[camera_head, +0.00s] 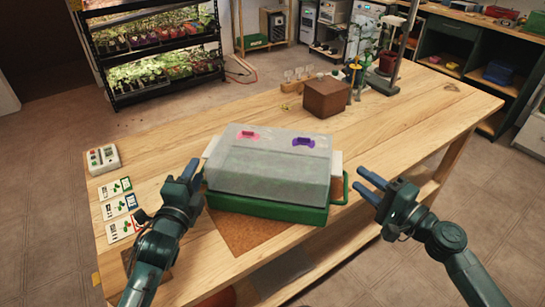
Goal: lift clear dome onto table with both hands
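The clear dome (265,180) is a cloudy, see-through cover with a pink vent and a purple vent on top. It sits on a green tray (262,208) near the front of the wooden table (420,120). My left gripper (188,172) is beside the dome's left end, and I cannot tell whether it touches or how far its fingers are apart. My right gripper (368,180) is to the right of the tray's right handle, fingers apart and empty, with a gap to the dome. The tray's contents are blurred behind the dome.
Several seed cards (120,205) and a small meter (103,159) lie at the table's left. A brown box (326,97), a wooden rack and a metal stand (400,50) are at the back. The table right of the dome is clear. A plant shelf (155,50) stands behind.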

